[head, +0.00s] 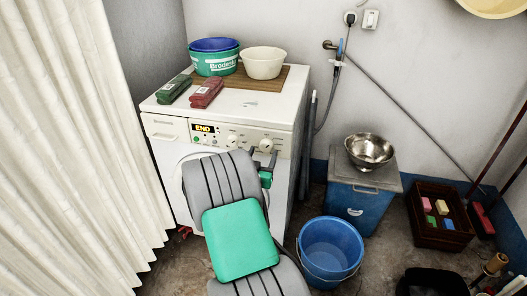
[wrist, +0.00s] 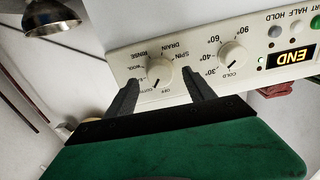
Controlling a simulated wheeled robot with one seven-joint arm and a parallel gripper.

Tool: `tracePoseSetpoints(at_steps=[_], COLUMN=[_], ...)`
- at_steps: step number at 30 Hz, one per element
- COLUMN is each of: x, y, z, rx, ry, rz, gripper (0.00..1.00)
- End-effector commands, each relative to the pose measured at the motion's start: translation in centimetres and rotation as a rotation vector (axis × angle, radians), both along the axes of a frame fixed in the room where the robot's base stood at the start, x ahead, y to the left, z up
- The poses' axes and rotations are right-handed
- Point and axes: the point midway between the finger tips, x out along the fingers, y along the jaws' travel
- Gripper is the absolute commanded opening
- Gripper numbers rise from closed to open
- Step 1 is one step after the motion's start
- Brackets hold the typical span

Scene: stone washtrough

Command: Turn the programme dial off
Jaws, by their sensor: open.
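The programme dial (wrist: 160,71) is a round cream knob on the washing machine's control panel (wrist: 115,62), ringed by labels such as RINSE, SPIN, DRAIN and OFF. The wrist view shows it upside down. Its dark mark lies on the side of the OFF and cottons labels; I cannot tell exactly which it points to. My gripper (wrist: 160,78) is open, one dark finger on each side of the dial and apart from it. In the head view the dial (head: 266,145) is at the panel's right, just above my gripper (head: 263,156). The display (head: 203,128) reads END.
A temperature dial (wrist: 233,55) sits close beside one finger. Green and red boxes (head: 207,92), basins (head: 263,63) and a board stand on the machine (head: 250,104). A blue bucket (head: 330,250) and blue bin (head: 350,200) stand right; a curtain (head: 70,150) hangs left.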

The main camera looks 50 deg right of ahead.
Motion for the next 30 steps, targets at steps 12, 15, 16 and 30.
tracePoseSetpoints(at_steps=[12, 15, 16, 30], x=[0.9, 0.9, 0.9, 0.9], y=[-1.9, -1.9, -1.9, -1.9], z=[0.1, 0.1, 0.1, 0.1], rx=[0.0, 0.0, 0.0, 0.0], ry=[0.001, 0.001, 0.001, 0.0], rz=[0.001, 0.001, 0.001, 0.001], gripper=[0.63, 0.55, 0.53, 0.14])
